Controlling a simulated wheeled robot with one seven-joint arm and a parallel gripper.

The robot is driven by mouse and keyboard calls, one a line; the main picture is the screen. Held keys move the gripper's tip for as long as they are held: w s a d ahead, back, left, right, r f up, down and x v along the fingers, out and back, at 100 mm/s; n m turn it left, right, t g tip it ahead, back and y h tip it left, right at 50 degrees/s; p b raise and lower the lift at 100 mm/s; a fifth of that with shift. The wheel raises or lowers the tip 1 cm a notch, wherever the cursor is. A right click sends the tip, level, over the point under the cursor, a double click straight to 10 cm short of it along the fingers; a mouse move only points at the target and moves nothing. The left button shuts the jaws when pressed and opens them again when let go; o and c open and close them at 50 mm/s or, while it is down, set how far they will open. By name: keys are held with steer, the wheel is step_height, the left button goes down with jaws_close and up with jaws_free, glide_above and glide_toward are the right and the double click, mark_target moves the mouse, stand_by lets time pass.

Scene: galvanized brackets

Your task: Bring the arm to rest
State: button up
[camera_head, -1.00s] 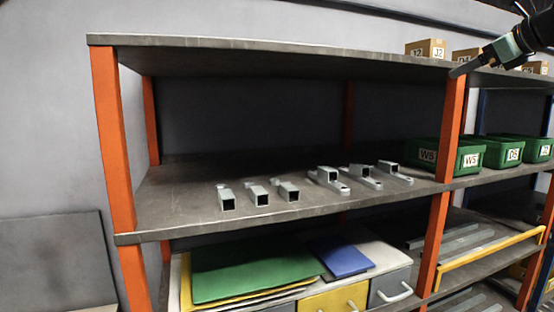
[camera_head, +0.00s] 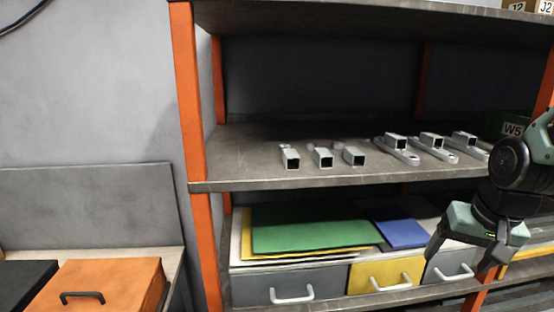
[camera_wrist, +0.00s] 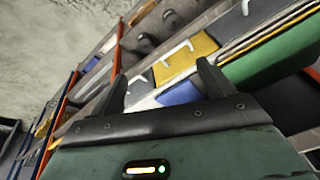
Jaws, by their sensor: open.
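My gripper (camera_head: 459,258) hangs at the lower right of the head view, in front of the shelf unit and pointing down. Its two fingers are apart with nothing between them. In the wrist view the fingers of my gripper (camera_wrist: 160,72) stand open, with the drawers and sheets of the rack beyond them, tilted. My arm (camera_head: 510,165) enters from the right edge and covers part of the rack's right side.
The shelf unit has orange posts (camera_head: 190,110). Below the middle shelf are green sheets (camera_head: 310,228), a blue sheet (camera_head: 402,234) and a yellow drawer (camera_head: 385,275). A green bin (camera_head: 512,128) is partly behind my arm. An orange case (camera_head: 100,285) lies at the lower left.

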steer(key=s+a+f+n+g+b, duration=0.1)
steer(key=s+a+f+n+b, duration=0.5)
steer(key=s+a, duration=0.2)
steer(key=s+a+f+n+g+b, duration=0.2)
steer(key=s+a+f+n+b, duration=0.3)
steer(key=s+a, duration=0.4)
steer(key=a+f, duration=0.1)
steer(key=a, duration=0.2)
steer(key=shift+s+a+f+n+b, duration=0.2)
steer(key=shift+f+n+b, duration=0.05)
steer(key=shift+n+b, duration=0.15)
